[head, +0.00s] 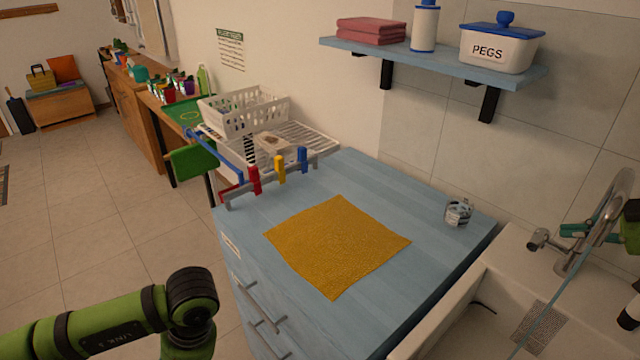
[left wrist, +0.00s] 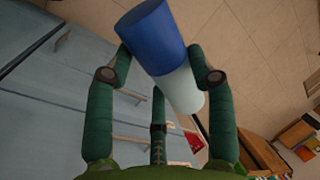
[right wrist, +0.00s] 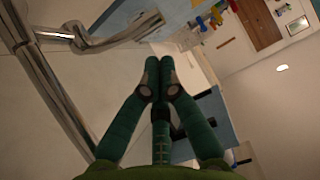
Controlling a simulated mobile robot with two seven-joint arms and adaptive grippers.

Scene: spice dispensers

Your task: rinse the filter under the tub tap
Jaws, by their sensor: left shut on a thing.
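In the left wrist view my left gripper (left wrist: 160,78) is shut on a cylinder (left wrist: 152,35) with a blue end and a pale end, the only filter-like thing I see. It is tilted, held over the floor in front of the drawers. The left gripper is outside the head view. The chrome tub tap (head: 560,245) stands at the right over the white tub (head: 490,290); it also fills the upper left of the right wrist view (right wrist: 95,40). My right gripper (right wrist: 159,72) is shut and empty beside the tap; its teal fingers show in the head view (head: 588,229).
A pale, see-through streak (head: 560,300) runs down from the tap towards the drain (head: 540,325). The blue cabinet top holds a yellow cloth (head: 338,242), a small glass jar (head: 458,212) and a peg rack (head: 280,180). A shelf (head: 430,60) hangs above.

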